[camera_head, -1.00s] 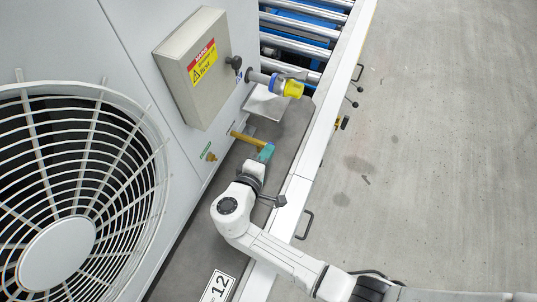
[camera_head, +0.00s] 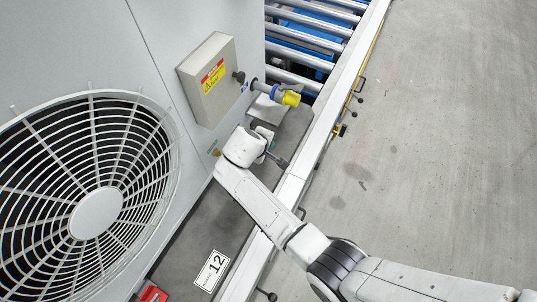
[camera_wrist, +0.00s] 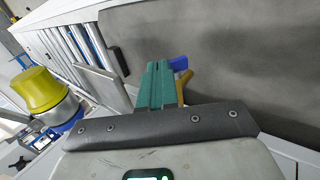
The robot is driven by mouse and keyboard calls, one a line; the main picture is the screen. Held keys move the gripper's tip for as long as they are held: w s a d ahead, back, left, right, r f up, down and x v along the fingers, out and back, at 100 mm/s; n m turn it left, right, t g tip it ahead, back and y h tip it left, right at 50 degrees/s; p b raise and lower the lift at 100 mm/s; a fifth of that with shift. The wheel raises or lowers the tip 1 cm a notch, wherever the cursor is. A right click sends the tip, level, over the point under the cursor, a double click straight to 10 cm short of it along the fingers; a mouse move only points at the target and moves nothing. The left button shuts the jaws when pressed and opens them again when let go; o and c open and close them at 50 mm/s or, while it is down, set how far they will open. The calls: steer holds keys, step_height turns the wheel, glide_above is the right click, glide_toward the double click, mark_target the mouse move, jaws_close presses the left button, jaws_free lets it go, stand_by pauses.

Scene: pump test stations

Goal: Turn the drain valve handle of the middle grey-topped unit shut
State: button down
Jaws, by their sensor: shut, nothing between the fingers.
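The large light grey unit (camera_head: 55,45) with a round fan grille fills the left of the head view. In the wrist view, a blue handle (camera_wrist: 179,63) and a brass-yellow valve part (camera_wrist: 184,82) show just beyond and right of my gripper's teal fingers (camera_wrist: 157,86). The fingers are shut together with nothing between them. They partly cover the valve, and I cannot tell whether they touch the handle. In the head view my wrist hides the valve, and only a bit of my gripper (camera_head: 267,142) shows.
A grey box (camera_head: 210,80) with a warning label sits on the unit's face. A blue-and-yellow plug (camera_head: 287,97) juts out above the valve area, close left of my gripper in the wrist view. Rollers (camera_head: 312,45) lie beyond. A red object (camera_head: 152,293) is at the bottom.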

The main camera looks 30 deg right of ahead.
steer(key=shift+w+d+r+p, duration=0.15)
steer(key=shift+w+d+p, duration=0.1)
steer(key=shift+d+p, duration=0.2)
steer(key=shift+d+f+g+y, duration=0.15)
steer(key=shift+f+g+y, duration=0.05)
steer(key=shift+g+y, duration=0.35)
steer(key=shift+w+d+p, duration=0.1)
steer(key=shift+w+p, duration=0.05)
steer(key=shift+p, duration=0.15)
steer(key=shift+w+d+f, duration=0.1)
steer(key=shift+w+d, duration=0.05)
steer(key=shift+r+p, duration=0.8)
steer(key=shift+r, duration=0.05)
steer(key=shift+r, duration=0.1)
steer(key=shift+r+p, duration=0.3)
steer(key=shift+p, duration=0.05)
step_height(320, 180, up, 13)
steer(key=p, duration=0.1)
steer(key=shift+p, duration=0.35)
